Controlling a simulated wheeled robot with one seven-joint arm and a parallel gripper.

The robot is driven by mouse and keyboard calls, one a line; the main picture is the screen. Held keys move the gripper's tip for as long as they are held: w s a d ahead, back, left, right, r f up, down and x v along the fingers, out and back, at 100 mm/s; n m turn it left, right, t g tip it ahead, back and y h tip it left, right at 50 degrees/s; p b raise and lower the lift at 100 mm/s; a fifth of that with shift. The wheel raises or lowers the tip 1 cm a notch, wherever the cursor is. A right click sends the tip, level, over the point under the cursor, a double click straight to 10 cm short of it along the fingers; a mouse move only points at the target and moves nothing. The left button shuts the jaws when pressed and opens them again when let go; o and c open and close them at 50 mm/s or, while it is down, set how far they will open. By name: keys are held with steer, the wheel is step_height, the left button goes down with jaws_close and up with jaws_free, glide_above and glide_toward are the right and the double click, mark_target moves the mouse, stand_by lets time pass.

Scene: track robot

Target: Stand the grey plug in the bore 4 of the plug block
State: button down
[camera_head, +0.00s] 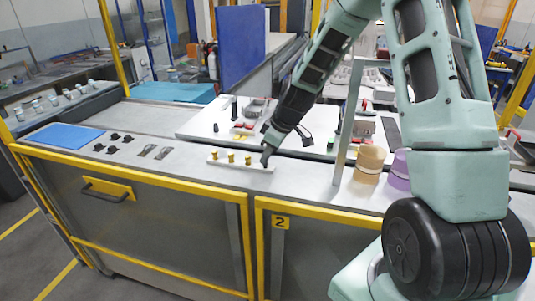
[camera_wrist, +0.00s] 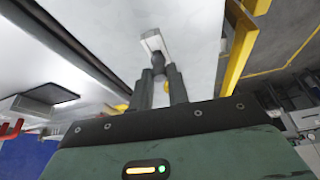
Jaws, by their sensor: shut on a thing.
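The plug block (camera_head: 240,165) is a long white bar on the grey bench top in the head view. My gripper (camera_head: 266,156) is low over the block's right end, right of the yellow plugs. In the wrist view my gripper (camera_wrist: 159,71) is shut on the grey plug (camera_wrist: 158,61), a small dark cylinder between the fingertips. The white end of the block (camera_wrist: 151,40) shows just beyond it. I cannot tell whether the plug's lower end is inside the bore.
Several small black parts (camera_head: 114,143) and a blue mat (camera_head: 66,136) lie on the bench to the left. A tan cup (camera_head: 369,163) and a purple cup (camera_head: 398,172) stand to the right, near a pale upright post (camera_head: 347,125). The bench's yellow front edge is close to the block.

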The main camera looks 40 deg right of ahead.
steer(key=shift+f+b, duration=0.45)
steer(key=shift+f, duration=0.05)
steer(key=c, duration=1.3)
jaws_free()
steer(key=b+v, duration=0.2)
steer(key=v, duration=1.5)
steer(key=shift+r+b, duration=0.3)
steer(key=shift+b, duration=0.05)
